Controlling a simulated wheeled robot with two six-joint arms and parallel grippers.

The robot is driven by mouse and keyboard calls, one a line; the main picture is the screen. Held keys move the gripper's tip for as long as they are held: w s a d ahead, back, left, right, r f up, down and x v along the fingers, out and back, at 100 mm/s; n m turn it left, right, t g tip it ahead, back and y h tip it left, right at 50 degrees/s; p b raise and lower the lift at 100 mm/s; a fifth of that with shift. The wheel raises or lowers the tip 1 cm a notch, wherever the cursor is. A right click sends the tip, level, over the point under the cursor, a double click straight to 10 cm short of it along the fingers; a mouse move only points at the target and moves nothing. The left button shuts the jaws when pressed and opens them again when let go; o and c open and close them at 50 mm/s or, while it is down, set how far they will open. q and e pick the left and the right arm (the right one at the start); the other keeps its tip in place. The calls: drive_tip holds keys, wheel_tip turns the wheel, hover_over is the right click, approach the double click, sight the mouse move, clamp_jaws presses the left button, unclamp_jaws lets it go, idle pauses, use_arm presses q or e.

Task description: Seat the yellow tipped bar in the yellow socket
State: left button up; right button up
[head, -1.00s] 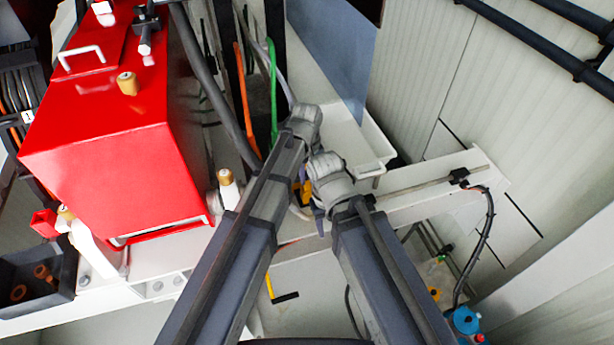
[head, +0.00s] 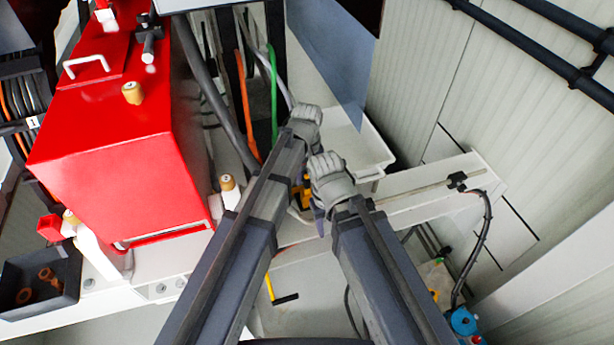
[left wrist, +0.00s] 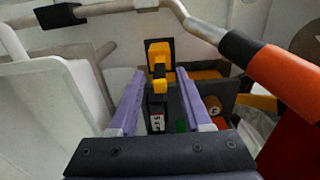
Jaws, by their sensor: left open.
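My left gripper (head: 309,194) is at the middle of the head view, partly hidden behind my arm links. Its lilac fingers also show in the left wrist view (left wrist: 161,82), open and apart. A yellow and black piece (left wrist: 159,58) stands between and beyond the fingertips there; I cannot tell if they touch it. A yellow patch shows at the same place in the head view (head: 307,188). I cannot tell whether this is the yellow tipped bar or the yellow socket.
A big red housing (head: 120,160) stands at left. A white tray (head: 375,150) lies beyond the gripper. An orange-sleeved pipe (left wrist: 255,60) is close on the right in the wrist view. A black bin (head: 65,295) sits at lower left.

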use_arm(q)
wheel_tip(320, 180, up, 7)
drive_tip(key=p, duration=0.5)
drive_tip(key=shift+f+p, duration=0.15)
drive_tip(key=shift+p, duration=0.2)
drive_tip(key=shift+f, duration=0.1)
